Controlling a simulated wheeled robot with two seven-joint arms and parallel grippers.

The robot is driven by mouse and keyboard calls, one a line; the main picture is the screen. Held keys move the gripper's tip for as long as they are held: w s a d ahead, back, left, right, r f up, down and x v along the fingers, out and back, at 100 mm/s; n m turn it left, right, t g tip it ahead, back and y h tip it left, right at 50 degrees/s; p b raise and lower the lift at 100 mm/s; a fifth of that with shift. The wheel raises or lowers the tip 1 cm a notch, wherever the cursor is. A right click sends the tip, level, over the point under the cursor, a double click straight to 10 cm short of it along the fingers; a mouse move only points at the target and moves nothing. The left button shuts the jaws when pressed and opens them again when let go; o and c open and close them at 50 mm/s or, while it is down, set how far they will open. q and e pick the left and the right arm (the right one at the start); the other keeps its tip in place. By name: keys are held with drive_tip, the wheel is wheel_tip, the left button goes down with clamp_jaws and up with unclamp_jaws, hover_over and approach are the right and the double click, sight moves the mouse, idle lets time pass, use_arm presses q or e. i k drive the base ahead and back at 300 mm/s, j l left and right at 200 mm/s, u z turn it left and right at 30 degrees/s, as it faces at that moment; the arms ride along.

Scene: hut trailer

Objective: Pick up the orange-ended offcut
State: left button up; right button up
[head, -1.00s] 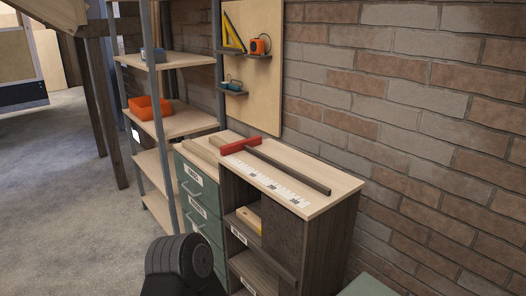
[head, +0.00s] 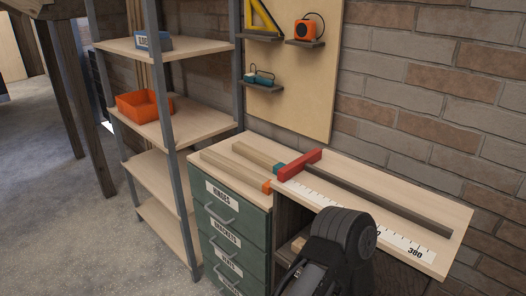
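The orange-ended offcut (head: 234,170) is a pale wooden strip lying flat on top of the green drawer cabinet (head: 229,213). Its orange end faces the measuring strip on the worktop. A second pale strip with a teal end (head: 257,154) lies behind it, roughly parallel, its teal end near the red block (head: 299,164). A black rounded part of one of my arms rises from the bottom edge, in front of the worktop. I cannot tell which arm it is. I see no gripper fingers in the head view, and nothing is seen held.
A dark rail (head: 377,197) runs along the worktop behind the white measuring strip (head: 396,243). A shelf rack (head: 170,127) with an upright post and an orange bin (head: 145,105) stands left of the cabinet. A tool board (head: 300,75) and a brick wall close the back.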

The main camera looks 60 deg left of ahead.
sight(261, 183)
drive_tip(key=k+j, duration=0.1)
drive_tip(key=j, duration=0.8)
drive_tip(key=k+j+z, duration=0.1)
drive_tip(key=j, duration=0.35)
drive_tip(key=k+j, duration=0.1)
drive_tip(key=j, duration=0.35)
drive_tip(key=k+j+z, duration=0.1)
drive_tip(key=j, duration=0.35)
drive_tip(key=k+j, duration=0.1)
drive_tip(key=j, duration=0.35)
drive_tip(key=k+j, duration=0.1)
drive_tip(key=j, duration=0.35)
drive_tip(key=z, duration=0.05)
